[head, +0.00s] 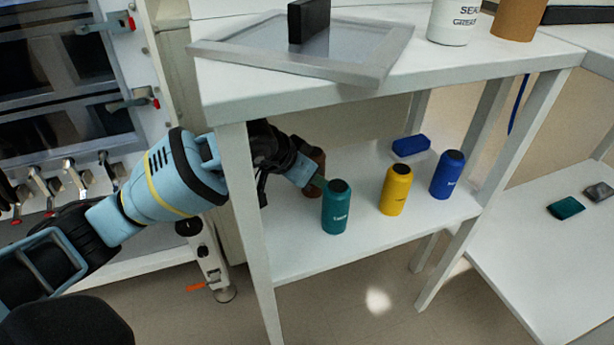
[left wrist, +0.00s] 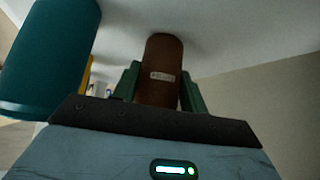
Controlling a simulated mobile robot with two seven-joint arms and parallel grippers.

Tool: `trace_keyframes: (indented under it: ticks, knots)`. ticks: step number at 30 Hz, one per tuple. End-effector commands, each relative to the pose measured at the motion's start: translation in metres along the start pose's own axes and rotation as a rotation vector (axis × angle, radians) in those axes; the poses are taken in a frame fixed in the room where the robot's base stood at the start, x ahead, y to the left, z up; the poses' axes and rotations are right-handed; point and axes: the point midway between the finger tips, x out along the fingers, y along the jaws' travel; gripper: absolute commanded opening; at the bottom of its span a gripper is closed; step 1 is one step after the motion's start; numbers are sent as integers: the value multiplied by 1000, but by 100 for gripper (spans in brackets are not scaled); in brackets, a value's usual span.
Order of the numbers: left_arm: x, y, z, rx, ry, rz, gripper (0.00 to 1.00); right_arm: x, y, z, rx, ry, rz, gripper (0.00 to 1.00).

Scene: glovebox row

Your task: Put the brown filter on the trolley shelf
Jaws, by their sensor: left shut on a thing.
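The brown filter (head: 317,162) is a small brown cylinder, mostly hidden in the head view behind my left gripper and the teal bottle. In the left wrist view the brown filter (left wrist: 161,58) stands between the green fingers, with a small pale label. My left gripper (head: 314,182) reaches past the near left leg into the space over the white lower shelf (head: 300,252) and is shut on the filter. It also shows in the left wrist view (left wrist: 160,88). I cannot tell whether the filter's base touches the shelf. My right gripper is not in view.
A teal bottle (head: 337,210) stands close beside the gripper. A yellow bottle (head: 396,190), a blue bottle (head: 448,176) and a blue box (head: 410,146) are further right on the shelf. The white top (head: 300,85) overhangs my arm. The shelf's front left is clear.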

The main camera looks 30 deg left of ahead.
Motion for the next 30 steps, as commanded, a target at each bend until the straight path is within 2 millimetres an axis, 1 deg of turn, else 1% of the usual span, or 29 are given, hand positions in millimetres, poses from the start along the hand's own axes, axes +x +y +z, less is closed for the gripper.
trace_keyframes:
  ticks: [3,8,9,13,23,26,30]
  knots:
    - [-1,0,-1,0,3,0,15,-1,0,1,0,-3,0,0]
    - [2,0,2,1,2,0,15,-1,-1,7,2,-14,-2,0]
    - [2,0,2,1,1,1,48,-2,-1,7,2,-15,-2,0]
    - [2,0,2,1,1,1,65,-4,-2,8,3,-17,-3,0]
    - [-1,0,0,0,2,1,65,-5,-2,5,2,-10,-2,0]
    - [-10,0,-2,1,2,-1,65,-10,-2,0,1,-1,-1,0]
    - [-31,0,-3,2,3,-1,65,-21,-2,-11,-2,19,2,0]
